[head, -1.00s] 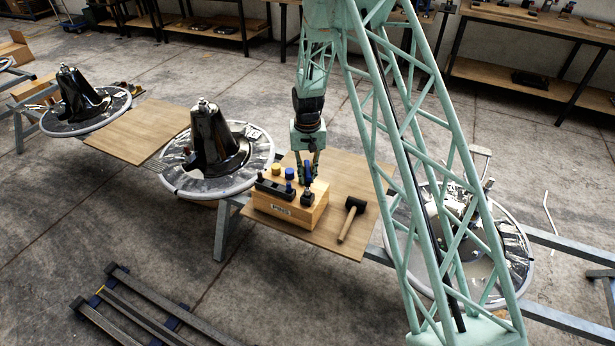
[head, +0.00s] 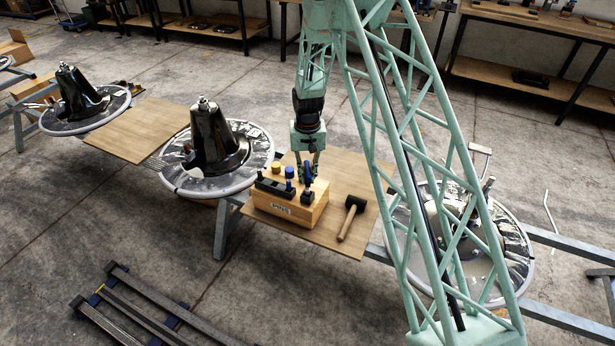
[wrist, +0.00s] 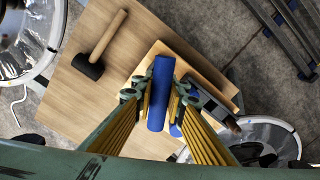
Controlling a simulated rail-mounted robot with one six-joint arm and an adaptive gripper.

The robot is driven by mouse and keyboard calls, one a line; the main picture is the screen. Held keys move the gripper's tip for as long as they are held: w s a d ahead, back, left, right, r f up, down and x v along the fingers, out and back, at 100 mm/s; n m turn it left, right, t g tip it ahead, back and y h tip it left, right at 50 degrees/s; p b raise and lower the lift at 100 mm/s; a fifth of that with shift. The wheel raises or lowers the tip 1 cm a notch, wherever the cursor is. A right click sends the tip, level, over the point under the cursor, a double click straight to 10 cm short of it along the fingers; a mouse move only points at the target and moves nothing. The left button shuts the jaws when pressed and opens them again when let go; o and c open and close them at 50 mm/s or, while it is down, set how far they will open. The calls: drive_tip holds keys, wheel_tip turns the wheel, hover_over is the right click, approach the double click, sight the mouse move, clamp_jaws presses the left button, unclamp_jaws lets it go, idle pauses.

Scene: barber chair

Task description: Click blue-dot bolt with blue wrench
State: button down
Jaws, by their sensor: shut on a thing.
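My gripper (head: 307,176) is over the wooden block marked PINS (head: 292,212). Its fingers are shut on the blue wrench (wrist: 160,95). In the wrist view the wrench is a thick blue cylinder between the two fingertips, over the block's edge. In the head view its blue top (head: 308,170) shows at the fingers, above a dark socket-like piece (head: 307,196) at the block's right. I cannot tell whether the wrench still rests in the block. I cannot make out a blue-dot bolt on any of the round bases.
A mallet (head: 350,218) lies on the wooden board (head: 340,190) right of the block. A round base with a black cone (head: 208,140) stands left. Another round base (head: 500,215) is behind my lattice arm.

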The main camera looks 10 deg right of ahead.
sight(308, 168)
drive_tip(key=shift+f+b, duration=0.55)
drive_tip(key=shift+f, duration=0.8)
idle(1.1)
drive_tip(key=c, duration=2.5)
unclamp_jaws()
drive_tip(key=shift+c, duration=0.2)
wheel_tip(308, 168, up, 11)
drive_tip(key=shift+f, duration=0.2)
drive_tip(key=shift+r, duration=0.75)
